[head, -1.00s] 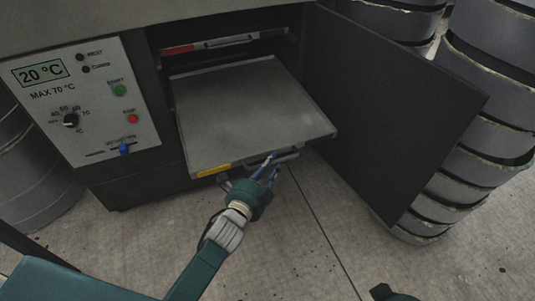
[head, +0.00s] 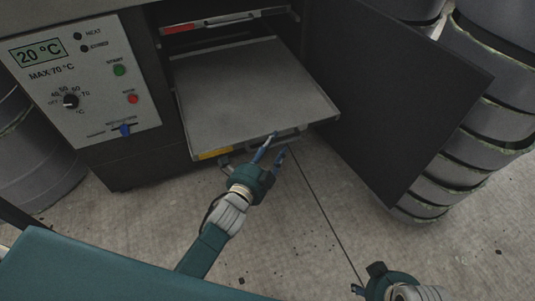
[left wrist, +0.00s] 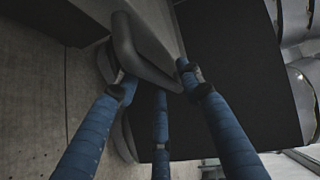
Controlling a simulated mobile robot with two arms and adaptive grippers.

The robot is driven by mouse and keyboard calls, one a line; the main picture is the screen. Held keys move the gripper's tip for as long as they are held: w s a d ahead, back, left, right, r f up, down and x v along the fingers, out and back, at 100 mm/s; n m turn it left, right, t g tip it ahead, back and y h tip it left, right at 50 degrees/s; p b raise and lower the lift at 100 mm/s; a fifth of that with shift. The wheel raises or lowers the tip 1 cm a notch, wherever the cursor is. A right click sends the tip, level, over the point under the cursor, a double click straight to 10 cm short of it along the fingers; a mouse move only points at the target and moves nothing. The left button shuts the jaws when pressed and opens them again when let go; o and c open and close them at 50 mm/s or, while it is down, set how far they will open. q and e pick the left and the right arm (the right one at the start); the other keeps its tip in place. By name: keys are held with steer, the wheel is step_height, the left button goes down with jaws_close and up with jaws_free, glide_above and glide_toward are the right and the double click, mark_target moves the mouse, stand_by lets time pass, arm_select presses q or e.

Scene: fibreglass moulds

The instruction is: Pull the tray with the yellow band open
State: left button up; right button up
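The tray with the yellow band (head: 250,95) is a flat grey tray that sticks far out of the lower opening of the oven. Its yellow band (head: 215,153) is at the left of the front edge. A grey bar handle (head: 292,132) is on the same edge and shows large in the left wrist view (left wrist: 145,52). My left gripper (head: 279,143) is at the handle with its fingers spread; in the left wrist view its blue fingertips (left wrist: 158,82) lie apart around the bar's near side. My right gripper (head: 358,290) is at the bottom, mostly cut off, away from the tray.
A second tray with a red band (head: 180,29) sits inside above. The dark oven door (head: 395,95) stands open on the right, with stacked grey drums (head: 490,90) behind it. The control panel (head: 80,85) is on the left. The concrete floor (head: 300,235) in front is clear.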

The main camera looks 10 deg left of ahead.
arm_select(q)
steer(key=v, duration=1.1)
steer(key=shift+s, duration=0.35)
